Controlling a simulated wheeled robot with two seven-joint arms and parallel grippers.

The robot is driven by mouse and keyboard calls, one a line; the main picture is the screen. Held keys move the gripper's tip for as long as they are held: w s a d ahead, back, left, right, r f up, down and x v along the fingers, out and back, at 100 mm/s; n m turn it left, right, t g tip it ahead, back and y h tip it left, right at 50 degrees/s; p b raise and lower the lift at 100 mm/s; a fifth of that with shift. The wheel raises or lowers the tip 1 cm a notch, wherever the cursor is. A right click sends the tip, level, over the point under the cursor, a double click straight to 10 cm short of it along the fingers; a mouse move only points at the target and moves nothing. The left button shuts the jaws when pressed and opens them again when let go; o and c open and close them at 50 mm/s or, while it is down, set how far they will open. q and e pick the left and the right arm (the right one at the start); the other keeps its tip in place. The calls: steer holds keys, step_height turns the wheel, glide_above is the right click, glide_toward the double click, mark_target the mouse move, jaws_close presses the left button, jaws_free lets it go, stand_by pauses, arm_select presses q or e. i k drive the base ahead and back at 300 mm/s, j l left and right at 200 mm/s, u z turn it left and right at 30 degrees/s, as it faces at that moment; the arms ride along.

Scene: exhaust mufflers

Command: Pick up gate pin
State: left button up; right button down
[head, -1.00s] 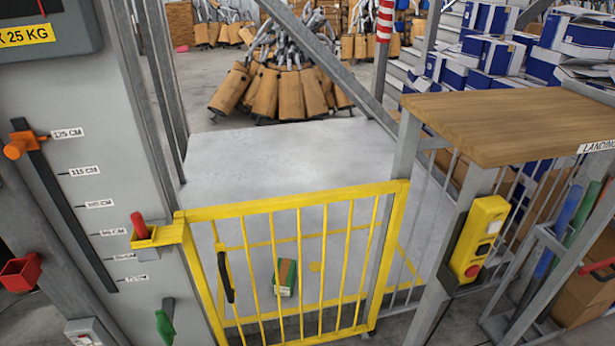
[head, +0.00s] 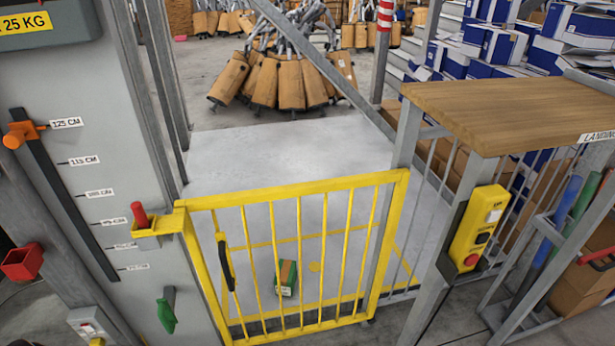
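The gate pin is most likely the red pin (head: 139,213) standing upright in a yellow bracket (head: 158,224) on the grey post, at the upper left corner of the gate. The yellow barred gate (head: 290,191) stands across the front of the grey platform and looks shut, with a black handle (head: 225,262) on its left side. Neither of my grippers shows in the head view.
A small green and brown box (head: 286,278) lies on the platform floor (head: 270,160) behind the gate. A wooden shelf (head: 510,112) and yellow button box (head: 479,226) stand at right. A red bin (head: 22,262), orange knob (head: 20,134) and green lever (head: 166,314) are at left.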

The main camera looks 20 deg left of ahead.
mark_target(137, 209)
steer(key=u, duration=1.85)
